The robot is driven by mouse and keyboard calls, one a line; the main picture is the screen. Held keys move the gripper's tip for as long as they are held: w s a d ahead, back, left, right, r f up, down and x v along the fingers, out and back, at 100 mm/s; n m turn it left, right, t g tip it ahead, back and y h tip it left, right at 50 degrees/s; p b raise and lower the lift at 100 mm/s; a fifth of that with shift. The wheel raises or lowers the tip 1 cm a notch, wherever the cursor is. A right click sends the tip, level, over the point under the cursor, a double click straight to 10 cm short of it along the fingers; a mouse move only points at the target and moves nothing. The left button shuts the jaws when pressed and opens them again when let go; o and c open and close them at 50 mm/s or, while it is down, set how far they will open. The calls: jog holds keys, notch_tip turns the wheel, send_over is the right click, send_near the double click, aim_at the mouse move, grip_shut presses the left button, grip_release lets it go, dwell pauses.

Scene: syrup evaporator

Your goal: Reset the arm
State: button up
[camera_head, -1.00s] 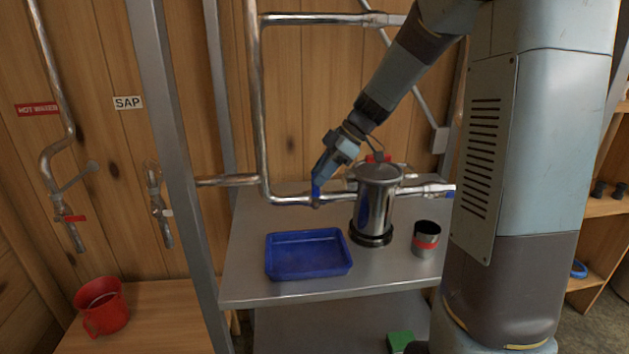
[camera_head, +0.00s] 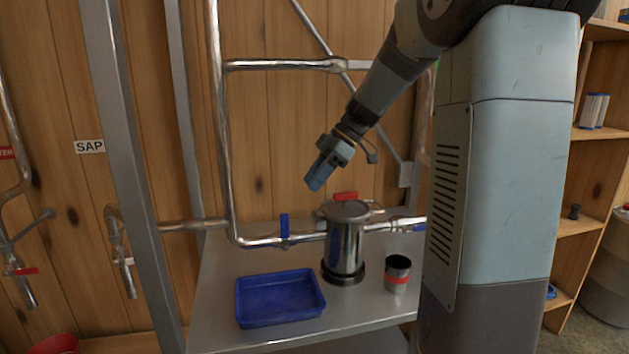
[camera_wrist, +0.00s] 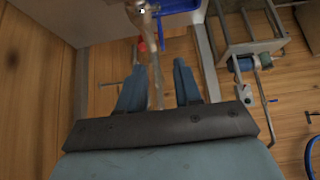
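My gripper (camera_head: 315,184) is raised above the steel table, up and to the right of a blue valve handle (camera_head: 285,225). The handle stands upright on the horizontal pipe, apart from my gripper. In the wrist view the two blue fingers of my gripper (camera_wrist: 159,76) are spread apart with nothing held between them. A pipe (camera_wrist: 155,85) shows in the gap behind them. My arm reaches down and left from the top right in the head view.
Below stand a blue tray (camera_head: 243,311), a steel pot (camera_head: 344,250) with a red part at its lid, and a red-banded steel cup (camera_head: 397,267). A metal post (camera_head: 128,170) rises at left. Wooden shelves (camera_head: 577,228) stand at right.

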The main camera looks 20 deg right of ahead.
jog(key=s+m+t+h, duration=0.5)
jog(key=s+m, duration=1.2)
jog(key=s, duration=0.8)
jog(key=shift+s+d+f+h, duration=0.2)
jog(key=shift+f+h, duration=0.1)
jog(key=shift+h, duration=0.9)
